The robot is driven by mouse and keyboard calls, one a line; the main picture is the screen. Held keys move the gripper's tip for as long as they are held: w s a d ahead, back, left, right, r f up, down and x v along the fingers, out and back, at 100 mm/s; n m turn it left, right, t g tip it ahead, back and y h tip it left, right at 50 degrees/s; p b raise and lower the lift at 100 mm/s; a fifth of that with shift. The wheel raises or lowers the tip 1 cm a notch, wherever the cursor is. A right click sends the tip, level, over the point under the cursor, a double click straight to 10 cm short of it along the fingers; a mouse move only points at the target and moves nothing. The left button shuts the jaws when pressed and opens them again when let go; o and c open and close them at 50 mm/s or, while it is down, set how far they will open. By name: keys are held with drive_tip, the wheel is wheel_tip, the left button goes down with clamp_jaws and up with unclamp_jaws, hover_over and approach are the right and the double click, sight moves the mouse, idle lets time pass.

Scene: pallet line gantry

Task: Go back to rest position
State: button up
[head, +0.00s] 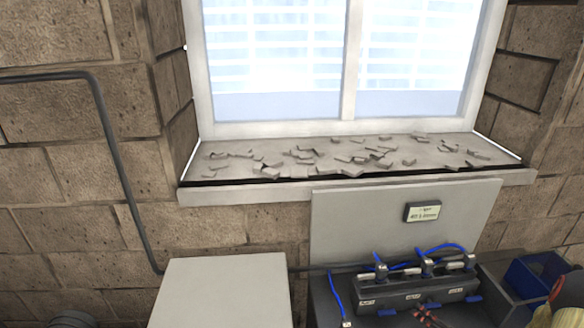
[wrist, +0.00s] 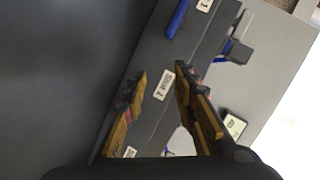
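My gripper (wrist: 161,70) shows in the wrist view with its two worn yellow-brown fingers apart and nothing between their tips. Behind the gap is the dark valve block with a white label (wrist: 164,85). In the head view the valve block (head: 390,296) sits at the lower right, with metal fittings, white labels and blue hoses. Dark and red finger-like shapes (head: 430,314) show in front of it at the bottom edge, likely my gripper. Contact with the block cannot be told.
A grey panel (head: 345,225) with a label plate (head: 422,211) stands behind the block. A pale box top (head: 222,290) is to its left. A blue bin (head: 535,275) is at right. The window sill (head: 235,190) holds loose chips. A dark pipe (head: 112,140) runs along the brick wall.

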drive_tip(key=w+d+r+n+g+h, duration=0.1)
drive_tip(key=w+r+n+h, duration=0.15)
drive_tip(key=r, duration=0.35)
drive_tip(key=w+r+n+g+h, duration=0.1)
drive_tip(key=w+r+h, duration=0.1)
drive_tip(key=w+r, duration=0.3)
drive_tip(key=s+a+r+n+g+h, duration=0.1)
drive_tip(key=s+a+r+h, duration=0.1)
drive_tip(key=r, duration=0.5)
drive_tip(key=s+a+r+g+h, duration=0.1)
drive_tip(key=s+a+r+h, duration=0.15)
drive_tip(key=r, duration=0.35)
drive_tip(key=s+a+r+n+g+y, duration=0.2)
drive_tip(key=s+a+r, duration=0.1)
drive_tip(key=s+a, duration=0.8)
drive_tip(key=s+a+r+n+g+y+b, duration=0.1)
drive_tip(key=s+a+r+n+g+y, duration=0.1)
drive_tip(key=s+a, duration=0.9)
drive_tip(key=s+r+n, duration=0.1)
drive_tip(key=s+r, duration=0.1)
drive_tip(key=s, duration=0.3)
drive_tip(key=shift+a+y, duration=0.3)
drive_tip(key=shift+a, duration=0.05)
